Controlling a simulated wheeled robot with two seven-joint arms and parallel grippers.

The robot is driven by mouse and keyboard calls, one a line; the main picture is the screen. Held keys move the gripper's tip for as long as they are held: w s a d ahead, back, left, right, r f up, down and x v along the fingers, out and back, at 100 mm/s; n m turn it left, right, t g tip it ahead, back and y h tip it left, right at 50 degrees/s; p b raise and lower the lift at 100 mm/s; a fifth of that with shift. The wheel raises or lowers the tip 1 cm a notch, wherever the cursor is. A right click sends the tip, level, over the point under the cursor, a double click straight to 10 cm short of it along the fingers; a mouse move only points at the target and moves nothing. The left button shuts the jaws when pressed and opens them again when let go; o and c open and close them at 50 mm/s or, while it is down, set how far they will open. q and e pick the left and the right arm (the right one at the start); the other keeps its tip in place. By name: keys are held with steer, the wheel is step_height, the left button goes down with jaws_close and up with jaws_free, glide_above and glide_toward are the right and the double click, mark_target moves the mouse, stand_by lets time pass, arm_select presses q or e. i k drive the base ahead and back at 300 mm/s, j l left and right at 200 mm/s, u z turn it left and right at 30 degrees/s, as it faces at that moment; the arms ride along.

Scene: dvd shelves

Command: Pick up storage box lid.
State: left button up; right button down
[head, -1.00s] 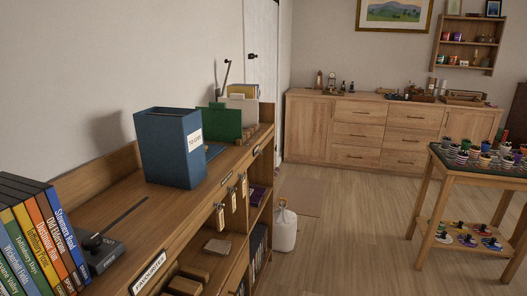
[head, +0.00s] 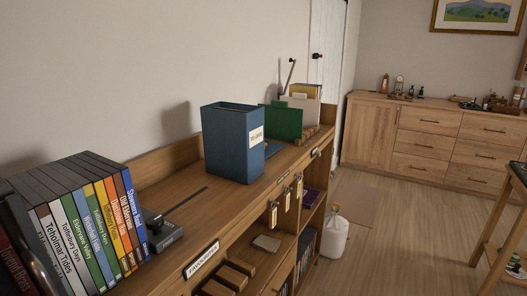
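A tall blue storage box (head: 228,150) with a white label stands upright and open-topped on the wooden shelf unit, in the middle of the head view.
Green and tan folders (head: 283,120) stand beyond the box. Tags hang from the shelf's front edge (head: 273,214). A white container (head: 335,236) stands on the floor.

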mark_target(271, 148)
steer(key=i+l+u, duration=0.3)
steer(key=l+u, duration=0.15)
steer(key=i+l+u, duration=0.25)
steer(key=l+u, duration=0.15)
steer(key=l, duration=0.15)
steer(key=i+l+u, duration=0.15)
steer(key=l+u, duration=0.3)
steer(key=l, duration=0.15)
steer(key=l+u, duration=0.45)
steer(key=l, duration=0.2)
steer(key=l+u, duration=0.4)
steer(key=l, duration=0.3)
steer(key=k+l+u, duration=0.15)
steer(key=l+u, duration=0.3)
steer(key=l, duration=0.15)
steer(key=k+l+u, duration=0.25)
steer(key=l+u, duration=0.2)
steer(key=l, duration=0.15)
